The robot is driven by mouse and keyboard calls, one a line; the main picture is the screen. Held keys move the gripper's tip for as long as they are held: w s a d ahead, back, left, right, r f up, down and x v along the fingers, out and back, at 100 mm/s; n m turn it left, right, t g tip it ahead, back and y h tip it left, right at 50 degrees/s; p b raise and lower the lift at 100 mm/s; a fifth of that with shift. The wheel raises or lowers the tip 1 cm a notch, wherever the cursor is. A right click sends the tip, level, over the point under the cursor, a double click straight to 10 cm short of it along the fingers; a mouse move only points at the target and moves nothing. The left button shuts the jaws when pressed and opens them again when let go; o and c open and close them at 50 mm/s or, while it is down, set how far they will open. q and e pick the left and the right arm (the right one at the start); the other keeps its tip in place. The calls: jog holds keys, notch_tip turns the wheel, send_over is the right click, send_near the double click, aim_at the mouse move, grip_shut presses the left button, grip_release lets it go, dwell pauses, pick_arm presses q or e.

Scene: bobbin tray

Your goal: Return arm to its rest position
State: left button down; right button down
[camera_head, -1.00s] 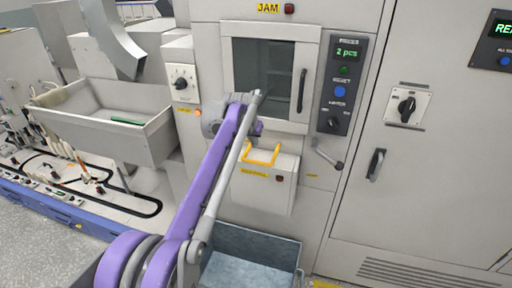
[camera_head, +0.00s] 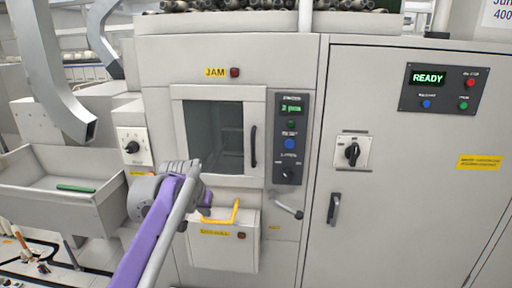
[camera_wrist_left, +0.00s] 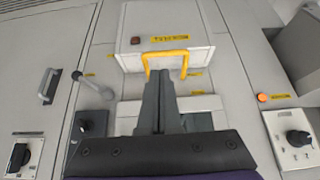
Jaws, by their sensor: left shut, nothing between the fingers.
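My left arm (camera_head: 160,225) comes in from the lower left, purple and grey. My left gripper (camera_head: 204,205) is in front of the machine, beside the yellow handle (camera_head: 225,214) of a white box (camera_head: 232,250). In the left wrist view the gripper fingers (camera_wrist_left: 158,75) are together with nothing between them. Their tips appear close to the yellow handle (camera_wrist_left: 166,54); I cannot tell whether they touch it. My right gripper is not in view.
A windowed door (camera_head: 213,138) and a control panel (camera_head: 290,140) are above the box. A grey trough (camera_head: 65,205) with a green bobbin (camera_head: 76,188) is at left. A crank lever (camera_head: 287,209) sticks out at right, by a tall cabinet (camera_head: 400,200) with a READY display.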

pick_arm(q)
jog(key=s+f, duration=0.6)
jog(key=s, duration=0.5)
jog(key=s+d+f, duration=0.1)
jog(key=s+f, duration=0.6)
jog(key=s, duration=0.4)
jog(key=s+d+f+g, duration=0.1)
jog(key=s+f, duration=0.6)
jog(key=s, duration=0.4)
jog(key=shift+s, duration=0.35)
